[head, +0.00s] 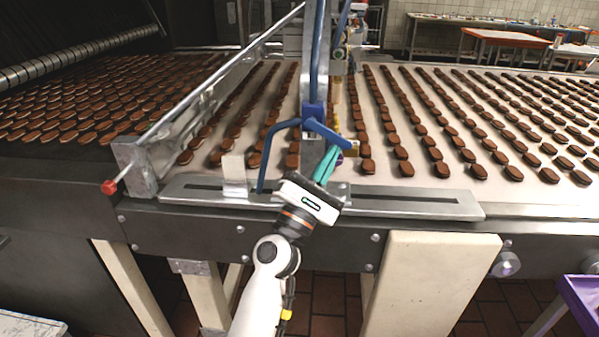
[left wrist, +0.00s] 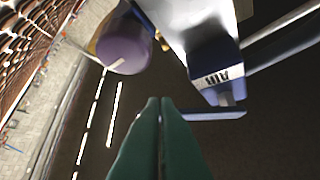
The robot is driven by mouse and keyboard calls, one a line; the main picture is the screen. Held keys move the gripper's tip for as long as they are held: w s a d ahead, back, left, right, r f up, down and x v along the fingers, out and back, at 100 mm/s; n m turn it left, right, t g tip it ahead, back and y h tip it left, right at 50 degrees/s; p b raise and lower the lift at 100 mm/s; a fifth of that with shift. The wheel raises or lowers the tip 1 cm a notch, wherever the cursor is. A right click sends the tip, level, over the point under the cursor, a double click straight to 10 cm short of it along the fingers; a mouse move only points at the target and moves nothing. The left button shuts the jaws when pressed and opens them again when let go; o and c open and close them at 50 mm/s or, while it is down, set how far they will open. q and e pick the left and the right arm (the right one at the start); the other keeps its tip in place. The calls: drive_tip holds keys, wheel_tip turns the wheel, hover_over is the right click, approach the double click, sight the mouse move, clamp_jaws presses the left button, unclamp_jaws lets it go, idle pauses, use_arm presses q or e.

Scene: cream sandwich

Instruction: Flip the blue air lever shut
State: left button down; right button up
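The blue air valve (head: 313,112) sits on an upright metal post above the conveyor's near edge. In the left wrist view the blue valve body (left wrist: 212,66) carries a white label reading AIR. Its blue lever (left wrist: 215,115) sticks out to the left below the label. In the head view the lever (head: 330,133) slants down to the right, close above my fingertips. My left gripper (head: 332,152) has teal fingers pressed together with nothing between them. In the left wrist view its fingertips (left wrist: 160,102) are beside the lever's left end; I cannot tell whether they touch. My right gripper is out of view.
A purple knob (left wrist: 122,42) is close by on the left in the wrist view. A blue hose (head: 266,155) bends down left of the post. A slotted metal rail (head: 420,205) runs along the conveyor edge. Rows of brown biscuits cover the belt (head: 390,195).

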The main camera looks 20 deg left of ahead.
sight(345, 148)
use_arm(q)
drive_tip(key=shift+w+d+r+p, duration=0.25)
drive_tip(key=shift+d+r, duration=0.2)
drive_tip(key=shift+d, duration=0.05)
drive_tip(key=shift+w+d+r+p, duration=0.25)
drive_tip(key=shift+d+r, duration=0.15)
drive_tip(key=shift+d, duration=0.1)
drive_tip(key=shift+d+r, duration=0.2)
drive_tip(key=shift+r, duration=0.1)
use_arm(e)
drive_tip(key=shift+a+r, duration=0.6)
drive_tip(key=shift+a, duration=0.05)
use_arm(q)
drive_tip(key=shift+r, duration=0.1)
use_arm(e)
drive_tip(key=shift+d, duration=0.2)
use_arm(q)
drive_tip(key=shift+d, duration=0.1)
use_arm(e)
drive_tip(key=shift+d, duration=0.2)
